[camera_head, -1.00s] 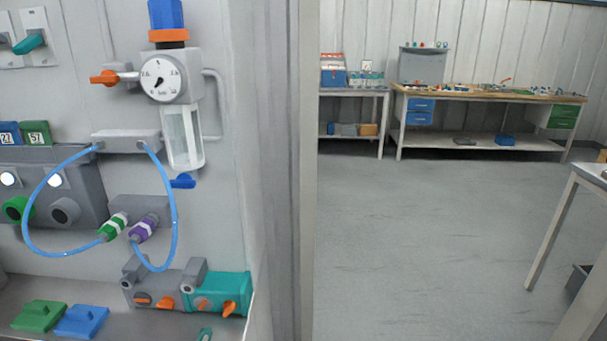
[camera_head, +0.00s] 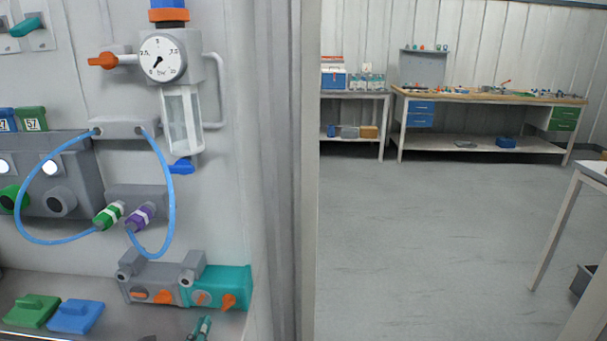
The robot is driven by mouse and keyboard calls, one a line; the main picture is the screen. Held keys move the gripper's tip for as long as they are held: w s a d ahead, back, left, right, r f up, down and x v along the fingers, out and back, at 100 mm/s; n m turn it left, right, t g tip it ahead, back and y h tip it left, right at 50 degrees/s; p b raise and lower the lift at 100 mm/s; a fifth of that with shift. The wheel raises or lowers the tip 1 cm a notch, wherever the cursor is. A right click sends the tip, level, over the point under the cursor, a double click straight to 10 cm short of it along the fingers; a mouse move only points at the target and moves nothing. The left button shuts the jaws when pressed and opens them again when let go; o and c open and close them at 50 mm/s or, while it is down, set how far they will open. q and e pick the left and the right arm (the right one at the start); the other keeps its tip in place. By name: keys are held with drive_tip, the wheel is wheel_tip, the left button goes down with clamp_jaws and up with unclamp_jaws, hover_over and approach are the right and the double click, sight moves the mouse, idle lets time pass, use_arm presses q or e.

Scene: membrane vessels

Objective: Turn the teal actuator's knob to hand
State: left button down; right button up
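The teal actuator (camera_head: 236,275) is fixed low on the grey panel at its right side, next to a grey actuator. Its front has an orange knob (camera_head: 229,301) at the right and a round grey dial with an orange mark (camera_head: 201,298) to its left. The lettering around them is too small to read. A small dark shape (camera_head: 148,338) at the bottom edge may be the tip of my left gripper. It lies below and left of the teal actuator, apart from it, and its fingers do not show. My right gripper is not in view.
The grey actuator (camera_head: 152,275) has its own orange knob. Blue hoses (camera_head: 172,200) loop above it. A gauge (camera_head: 163,58) hangs higher up. Green (camera_head: 32,311) and blue (camera_head: 76,316) blocks and a small teal item (camera_head: 201,328) lie below. Open floor is right of the panel edge.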

use_arm(q)
drive_tip(key=shift+w+d, duration=0.1)
drive_tip(key=shift+w, duration=3.1)
drive_tip(key=shift+d+f+b, duration=0.4)
drive_tip(key=shift+f, duration=0.05)
drive_tip(key=shift+a+f, duration=0.25)
drive_tip(key=shift+f, duration=0.2)
drive_tip(key=shift+a, duration=0.15)
drive_tip(key=shift+a+r, duration=0.1)
drive_tip(key=shift+a, duration=0.1)
drive_tip(key=shift+s+a+p, duration=0.15)
drive_tip(key=shift+s+p, duration=0.15)
drive_tip(key=shift+s, duration=2.75)
